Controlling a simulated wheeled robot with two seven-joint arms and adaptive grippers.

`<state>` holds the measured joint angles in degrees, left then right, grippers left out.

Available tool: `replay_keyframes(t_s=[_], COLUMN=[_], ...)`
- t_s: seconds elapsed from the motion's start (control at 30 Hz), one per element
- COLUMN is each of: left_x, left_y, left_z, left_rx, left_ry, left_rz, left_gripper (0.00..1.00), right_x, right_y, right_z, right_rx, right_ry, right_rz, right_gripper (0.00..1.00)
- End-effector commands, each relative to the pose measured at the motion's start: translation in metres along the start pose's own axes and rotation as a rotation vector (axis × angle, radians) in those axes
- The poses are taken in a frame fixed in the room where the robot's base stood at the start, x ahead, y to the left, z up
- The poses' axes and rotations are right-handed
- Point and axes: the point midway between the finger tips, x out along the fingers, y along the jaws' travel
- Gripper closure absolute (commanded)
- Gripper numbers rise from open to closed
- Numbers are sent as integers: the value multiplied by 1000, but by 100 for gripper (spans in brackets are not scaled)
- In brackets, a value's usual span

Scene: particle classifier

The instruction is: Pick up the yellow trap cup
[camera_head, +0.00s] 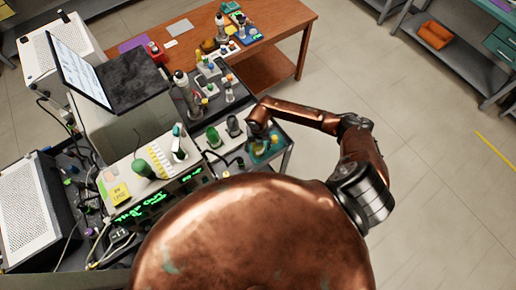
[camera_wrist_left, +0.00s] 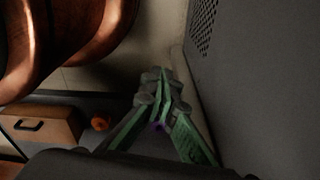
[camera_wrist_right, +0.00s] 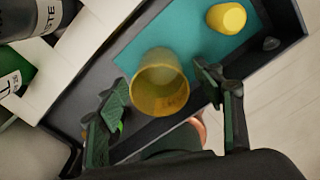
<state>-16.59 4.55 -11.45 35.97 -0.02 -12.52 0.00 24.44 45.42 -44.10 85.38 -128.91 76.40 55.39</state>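A yellow, see-through cup (camera_wrist_right: 160,90) stands between the fingers of my right gripper (camera_wrist_right: 160,76) in the right wrist view, apart from both fingertips. The right gripper is open. A smaller solid yellow piece (camera_wrist_right: 227,17) sits beyond it on a teal mat (camera_wrist_right: 205,50). I cannot tell for certain which yellow piece is the trap cup. In the head view, my right gripper (camera_head: 258,128) is over the teal mat (camera_head: 265,157), and the cup is hard to make out. My left gripper (camera_wrist_left: 160,75) is shut and empty in the left wrist view, beside a grey wall.
A dark tray rim (camera_wrist_right: 285,20) surrounds the mat. Bottles (camera_wrist_right: 35,18) marked as waste stand at the left of the right wrist view. A bench with a laptop (camera_head: 82,72) and instruments is at left in the head view. A wooden table (camera_head: 280,20) stands behind.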

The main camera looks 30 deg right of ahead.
Motion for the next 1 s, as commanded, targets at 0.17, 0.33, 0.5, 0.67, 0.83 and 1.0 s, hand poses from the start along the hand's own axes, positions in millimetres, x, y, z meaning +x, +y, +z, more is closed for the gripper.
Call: replay_keyframes(t_s=[0.17, 0.33, 0.5, 0.67, 0.83, 1.0], left_x=[-1, -1, -1, -1, 0, 1], left_y=[1, 2, 2, 1, 1, 1], left_z=[13, 22, 21, 17, 14, 13], left_rx=[-3, -5, -4, -3, -3, -3], left_ry=[-17, -28, -27, -23, -18, -17], left_rz=[1, 1, 1, 1, 1, 1], left_gripper=[100, 100, 100, 100, 100, 100], right_x=[0, 0, 0, 0, -1, -9], right_y=[0, 0, 0, 0, 0, 1], right_z=[0, 0, 0, 0, 0, 1], right_rx=[0, 0, 0, 0, 0, 0], right_ry=[0, 0, 0, -1, -1, -3], right_rz=[0, 0, 0, 1, 1, 2], right_gripper=[53, 64, 76, 82, 82, 82])
